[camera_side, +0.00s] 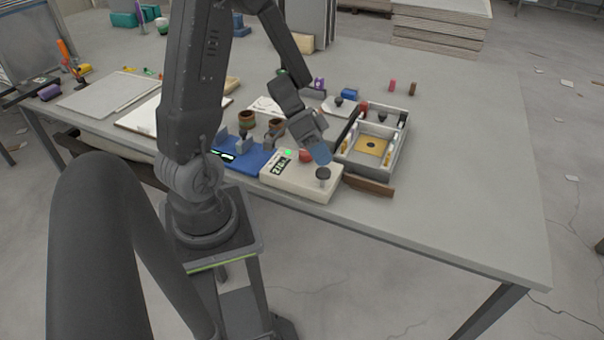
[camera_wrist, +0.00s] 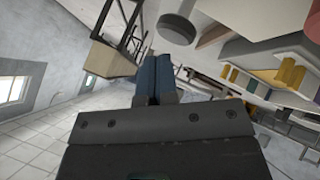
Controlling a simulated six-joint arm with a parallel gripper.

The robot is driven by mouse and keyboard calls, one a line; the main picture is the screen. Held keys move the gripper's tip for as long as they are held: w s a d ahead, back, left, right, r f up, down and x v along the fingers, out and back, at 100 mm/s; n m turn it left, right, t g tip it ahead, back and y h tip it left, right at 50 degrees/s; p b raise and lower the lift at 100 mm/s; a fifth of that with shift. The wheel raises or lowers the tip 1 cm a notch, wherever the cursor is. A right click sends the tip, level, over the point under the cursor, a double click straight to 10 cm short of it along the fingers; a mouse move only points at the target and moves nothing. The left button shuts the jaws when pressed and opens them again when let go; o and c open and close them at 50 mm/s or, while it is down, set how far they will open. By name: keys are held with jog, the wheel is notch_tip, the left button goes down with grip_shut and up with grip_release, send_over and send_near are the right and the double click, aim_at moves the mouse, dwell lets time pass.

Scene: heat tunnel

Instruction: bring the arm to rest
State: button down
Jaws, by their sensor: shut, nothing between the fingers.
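My gripper (camera_side: 321,153) is in the side view, above the cream control box on the work table (camera_side: 460,190). Its blue fingers point down and to the right, close to the box's dark round knob. In the wrist view the two blue fingers of my gripper (camera_wrist: 155,75) lie together, shut, with nothing between them. The cream control box (camera_side: 287,187) has a lit display, a green light and a red button partly behind my gripper. The dark knob (camera_side: 323,174) stands at its right end. I cannot tell whether the fingertips touch anything.
A grey open tray (camera_side: 401,135) with a yellow plate inside stands right of the box. A blue fixture (camera_side: 236,157) and brown cups stand left. The table's right part is clear.

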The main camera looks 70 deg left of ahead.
jog(key=w+r+n+t+y, duration=0.2)
jog(key=w+r+t+y, duration=0.2)
jog(key=r+y, duration=0.25)
jog(key=w+r+n+t+y, duration=0.1)
jog(key=w+r+t+y, duration=0.2)
jog(key=r+y, duration=0.35)
jog(key=s+d+r+g+h, duration=0.4)
jog(key=s+d, duration=0.7)
jog(key=s, duration=0.3)
jog(key=shift+d+n+g+h, duration=0.3)
jog(key=shift+d+g+h, duration=0.1)
jog(key=shift+g, duration=0.3)
jog(key=shift+r, duration=0.1)
dwell(1.3)
